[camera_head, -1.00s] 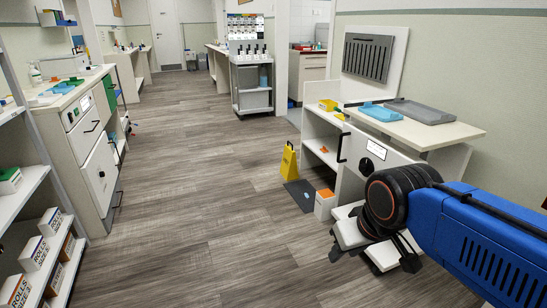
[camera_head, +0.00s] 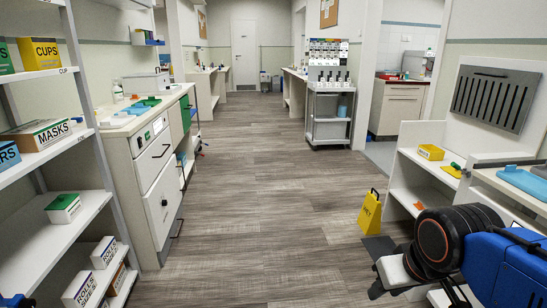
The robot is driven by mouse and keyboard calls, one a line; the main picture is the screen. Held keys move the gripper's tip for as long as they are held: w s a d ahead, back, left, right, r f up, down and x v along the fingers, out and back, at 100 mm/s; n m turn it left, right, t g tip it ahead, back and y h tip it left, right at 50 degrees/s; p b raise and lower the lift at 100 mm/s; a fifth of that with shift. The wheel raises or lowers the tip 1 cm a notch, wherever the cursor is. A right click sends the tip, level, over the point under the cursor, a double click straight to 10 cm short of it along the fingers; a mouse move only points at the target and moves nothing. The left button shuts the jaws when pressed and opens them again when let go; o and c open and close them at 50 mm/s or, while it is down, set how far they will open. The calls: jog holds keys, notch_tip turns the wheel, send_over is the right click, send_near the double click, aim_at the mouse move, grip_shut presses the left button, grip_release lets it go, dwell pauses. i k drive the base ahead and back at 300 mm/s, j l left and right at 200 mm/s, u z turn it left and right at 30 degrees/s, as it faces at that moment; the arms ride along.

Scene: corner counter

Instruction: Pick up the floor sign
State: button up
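The yellow floor sign (camera_head: 370,214) stands upright on the wood-look floor in the camera_head view, right of centre, with dark lettering on its face and a black handle on top. It stands beside the left end of the right-hand counter. My gripper (camera_head: 416,292) is at the lower right, nearer to me than the sign and apart from it. Its dark fingertips look spread apart with nothing seen between them. My arm hides part of the counter behind it.
A dark mat (camera_head: 380,247) lies on the floor just in front of the sign. The right counter (camera_head: 437,172) has open shelves with a yellow bin (camera_head: 431,152). Shelving (camera_head: 60,232) and a drawer cabinet (camera_head: 158,190) line the left. A grey cart (camera_head: 329,117) stands farther back. The middle aisle is clear.

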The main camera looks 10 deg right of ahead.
aim_at(369, 219)
jog(key=i+j, duration=0.1)
jog(key=i, duration=1.6)
jog(key=i+j+z, duration=0.1)
jog(key=i+z, duration=0.35)
jog(key=i, duration=0.15)
jog(key=i+j+z, duration=0.4)
jog(key=i, duration=0.2)
jog(key=i+j+z, duration=0.45)
jog(key=i, duration=0.1)
